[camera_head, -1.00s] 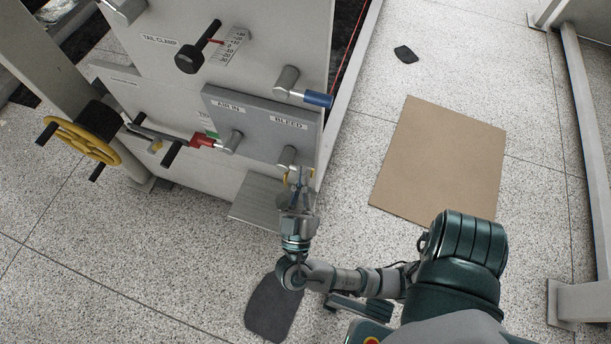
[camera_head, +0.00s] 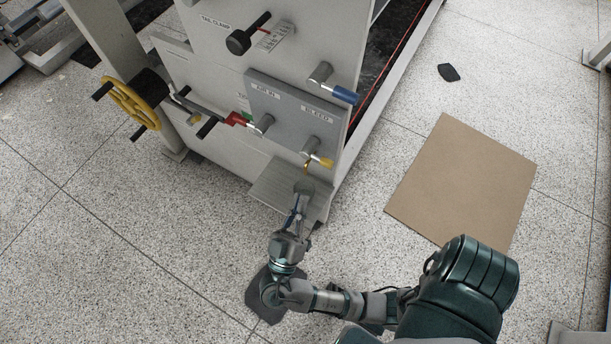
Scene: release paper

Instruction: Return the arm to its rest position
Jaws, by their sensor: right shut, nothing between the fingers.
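My right arm reaches in from the lower right. My right gripper (camera_head: 297,208) is shut and empty, pointing up the picture towards the machine's lower front. In the picture it lies just below the yellow-handled bleed valve (camera_head: 319,160), with a visible gap between them. The gripper overlaps the edge of the grey step plate (camera_head: 277,187) in the picture; I cannot tell whether they touch. My left gripper is not in view.
The grey machine cabinet (camera_head: 213,68) carries a yellow handwheel (camera_head: 133,108), a red-handled air valve (camera_head: 240,119), a blue-handled valve (camera_head: 345,95) and a black tail-clamp lever (camera_head: 240,41). Brown board (camera_head: 462,182) lies on the speckled floor at right. A dark mat (camera_head: 262,300) lies beneath my forearm.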

